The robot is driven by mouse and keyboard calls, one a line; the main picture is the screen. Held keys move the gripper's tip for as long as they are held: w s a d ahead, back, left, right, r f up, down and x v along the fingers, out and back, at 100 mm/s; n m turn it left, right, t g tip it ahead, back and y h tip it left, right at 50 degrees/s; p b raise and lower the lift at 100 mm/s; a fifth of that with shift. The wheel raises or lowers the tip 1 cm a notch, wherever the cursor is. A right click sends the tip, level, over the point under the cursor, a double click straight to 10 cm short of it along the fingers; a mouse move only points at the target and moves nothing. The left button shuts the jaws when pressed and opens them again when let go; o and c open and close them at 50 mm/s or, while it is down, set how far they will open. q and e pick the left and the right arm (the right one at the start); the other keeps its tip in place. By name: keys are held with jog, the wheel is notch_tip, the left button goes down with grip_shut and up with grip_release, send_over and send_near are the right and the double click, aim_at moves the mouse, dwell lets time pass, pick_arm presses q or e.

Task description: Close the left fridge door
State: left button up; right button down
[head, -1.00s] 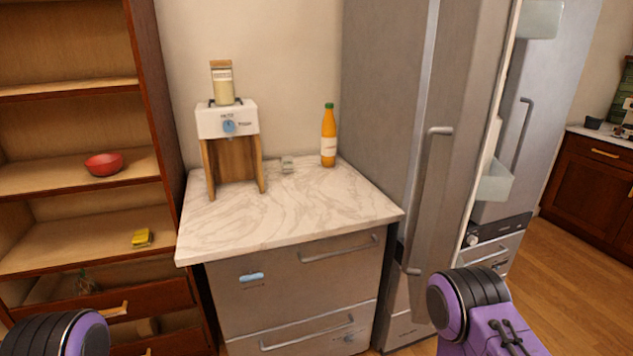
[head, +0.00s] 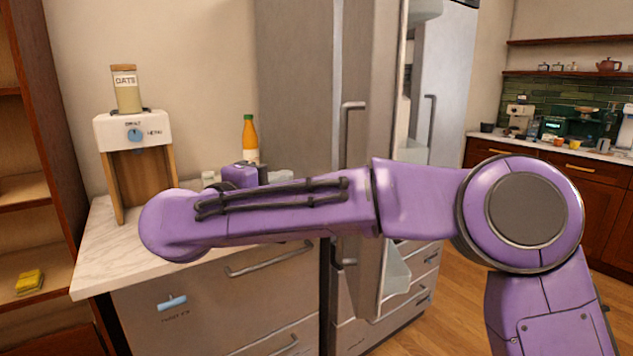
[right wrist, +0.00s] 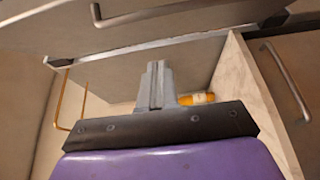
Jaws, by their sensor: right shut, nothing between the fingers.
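The left fridge door (head: 376,100) is a tall grey panel standing open, swung out toward me. Its long bar handle (head: 346,135) is on its left face, and a pale bin (head: 396,278) shows on its inner side. My right arm crosses in front and hides the door's middle. My right gripper (head: 282,176) is mostly hidden behind that arm, over the counter, left of the door. In the right wrist view my right gripper (right wrist: 155,70) is shut and empty, its fingers pointing toward the grey door (right wrist: 210,20), apparently without touching. My left gripper is out of view.
A marble counter (head: 95,250) with a dispenser (head: 130,130), an oats jar (head: 125,90) and an orange bottle (head: 250,138) lies left of the fridge. The right fridge door (head: 440,100) is behind. Wood floor (head: 455,318) is free at the right.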

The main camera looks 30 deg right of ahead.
jog(key=s+d+p+x, duration=0.1)
jog(key=p+x, duration=0.4)
jog(key=x, duration=0.7)
jog(key=shift+s+d, duration=0.35)
jog(key=shift+s, duration=0.1)
jog(key=shift+f, duration=0.15)
